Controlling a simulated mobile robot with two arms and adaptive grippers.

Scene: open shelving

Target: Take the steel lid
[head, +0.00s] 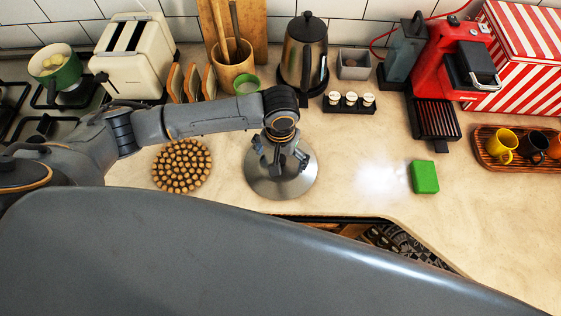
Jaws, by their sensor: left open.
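The steel lid (285,187) is a round, shiny metal disc lying on the beige counter near its front edge, in the middle of the head view. My left gripper (279,168) is directly over the lid, pointing down, with its fingers open. The gripper covers the middle of the lid, so any knob there is hidden. I cannot tell whether the fingers touch the lid. My right gripper does not show.
A round brown studded trivet (181,166) lies left of the lid. Behind stand a kettle (304,55), a small rack of jars (349,102) and a green cup (247,85). A green sponge (425,177) lies to the right, with clear counter between.

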